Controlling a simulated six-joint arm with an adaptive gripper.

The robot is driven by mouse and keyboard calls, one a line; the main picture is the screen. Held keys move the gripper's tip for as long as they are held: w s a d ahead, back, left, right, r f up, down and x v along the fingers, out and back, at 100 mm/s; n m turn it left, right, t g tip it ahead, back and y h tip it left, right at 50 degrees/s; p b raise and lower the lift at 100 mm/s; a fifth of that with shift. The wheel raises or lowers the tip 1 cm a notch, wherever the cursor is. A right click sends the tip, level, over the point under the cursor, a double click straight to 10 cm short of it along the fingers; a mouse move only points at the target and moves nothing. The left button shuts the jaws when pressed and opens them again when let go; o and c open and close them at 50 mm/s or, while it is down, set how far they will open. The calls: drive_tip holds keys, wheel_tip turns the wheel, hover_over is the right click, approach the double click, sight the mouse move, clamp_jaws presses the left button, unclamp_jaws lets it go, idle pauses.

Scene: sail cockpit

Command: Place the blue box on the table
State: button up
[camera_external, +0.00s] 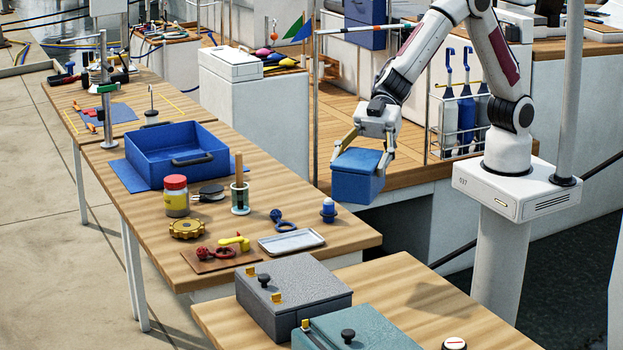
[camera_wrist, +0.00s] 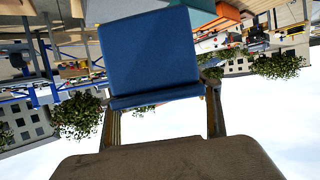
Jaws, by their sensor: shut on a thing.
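The blue box (camera_external: 357,177) is held in the air by my gripper (camera_external: 361,155), right of the long wooden table (camera_external: 345,238) and over the gap beside it. My gripper is shut on the box, with a finger on each side. In the wrist view the blue box (camera_wrist: 150,55) fills the upper middle between the fingers of my gripper (camera_wrist: 160,105). The nearer wooden table (camera_external: 425,285) is below and to the right of the box, in front of my base. The box's underside is hidden in the external view.
A blue open tray (camera_external: 150,160), a jar (camera_external: 176,195), a metal tray (camera_external: 291,241) and small tools crowd the long table. A grey box (camera_external: 293,295) and a teal box (camera_external: 350,330) stand on the nearer table. Its back right part is clear.

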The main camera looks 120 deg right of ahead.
drive_tip(key=s+a+n, duration=0.1)
drive_tip(key=s+a, duration=0.1)
drive_tip(key=a, duration=0.3)
wheel_tip(320, 180, down, 11)
drive_tip(key=shift+a+g+y, duration=0.25)
drive_tip(key=shift+g+y, duration=0.15)
wheel_tip(320, 180, down, 6)
idle(0.8)
drive_tip(key=shift+f, duration=0.2)
drive_tip(key=shift+f, duration=1.75)
drive_tip(key=shift+f, duration=0.1)
